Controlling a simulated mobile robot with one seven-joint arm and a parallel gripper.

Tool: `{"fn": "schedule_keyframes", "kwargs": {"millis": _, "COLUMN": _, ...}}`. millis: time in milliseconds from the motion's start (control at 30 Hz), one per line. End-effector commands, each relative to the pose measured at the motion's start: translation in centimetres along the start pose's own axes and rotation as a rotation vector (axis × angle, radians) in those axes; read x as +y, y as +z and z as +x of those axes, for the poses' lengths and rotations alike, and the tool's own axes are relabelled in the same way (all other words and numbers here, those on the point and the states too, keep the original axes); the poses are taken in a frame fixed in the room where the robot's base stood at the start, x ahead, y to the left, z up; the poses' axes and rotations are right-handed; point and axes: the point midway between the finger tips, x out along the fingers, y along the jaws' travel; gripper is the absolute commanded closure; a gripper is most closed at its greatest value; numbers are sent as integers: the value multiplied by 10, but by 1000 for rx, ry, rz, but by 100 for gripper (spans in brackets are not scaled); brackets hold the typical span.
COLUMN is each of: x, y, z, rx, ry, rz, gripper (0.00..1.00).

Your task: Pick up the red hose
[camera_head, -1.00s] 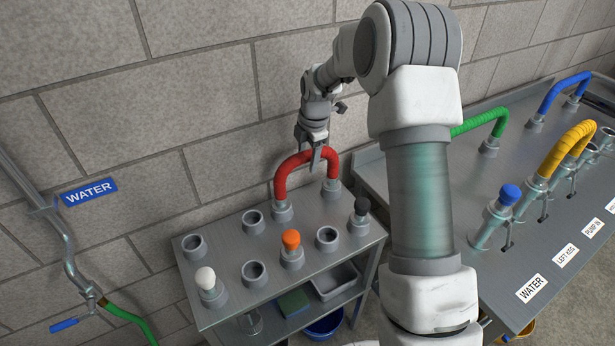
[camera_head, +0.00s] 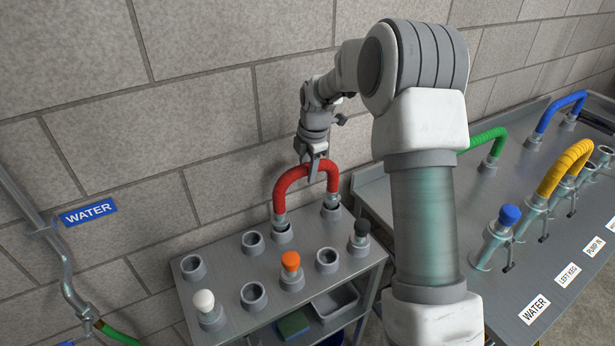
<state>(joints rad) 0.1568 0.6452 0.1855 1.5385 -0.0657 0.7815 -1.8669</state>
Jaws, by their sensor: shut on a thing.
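The red hose (camera_head: 284,183) is a short arch with a metal coupling at each end, over the back of a grey metal cart. My gripper (camera_head: 312,172) is above the cart, shut on the top of the arch, fingers pointing down. The left coupling (camera_head: 280,221) shows just above its grey socket and the right coupling (camera_head: 331,199) stands at its socket. Whether the ends are fully clear of the sockets I cannot tell. The gripper hides a small part of the arch.
The cart top (camera_head: 222,247) holds several grey sockets, with a white plug (camera_head: 204,301), an orange plug (camera_head: 290,262) and a black plug (camera_head: 361,230). A bench at right carries green (camera_head: 484,139), blue (camera_head: 560,108) and yellow (camera_head: 563,168) hoses. A WATER sign (camera_head: 89,214) hangs on the wall.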

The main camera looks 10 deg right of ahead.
Motion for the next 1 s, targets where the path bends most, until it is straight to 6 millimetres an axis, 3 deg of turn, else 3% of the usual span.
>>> {"fn": "schedule_keyframes", "kwargs": {"millis": 67, "x": 5, "y": 1, "z": -18, "rx": -3, "ry": 6, "rz": 1, "gripper": 100}}
{"fn": "schedule_keyframes", "kwargs": {"millis": 400, "x": -8, "y": 74, "z": -63, "rx": -3, "ry": 5, "rz": 5, "gripper": 100}}
{"fn": "schedule_keyframes", "kwargs": {"millis": 600, "x": -12, "y": 101, "z": -81, "rx": -2, "ry": 4, "rz": 3, "gripper": 100}}
{"fn": "schedule_keyframes", "kwargs": {"millis": 1000, "x": -14, "y": 113, "z": -88, "rx": -1, "ry": 3, "rz": 1, "gripper": 100}}
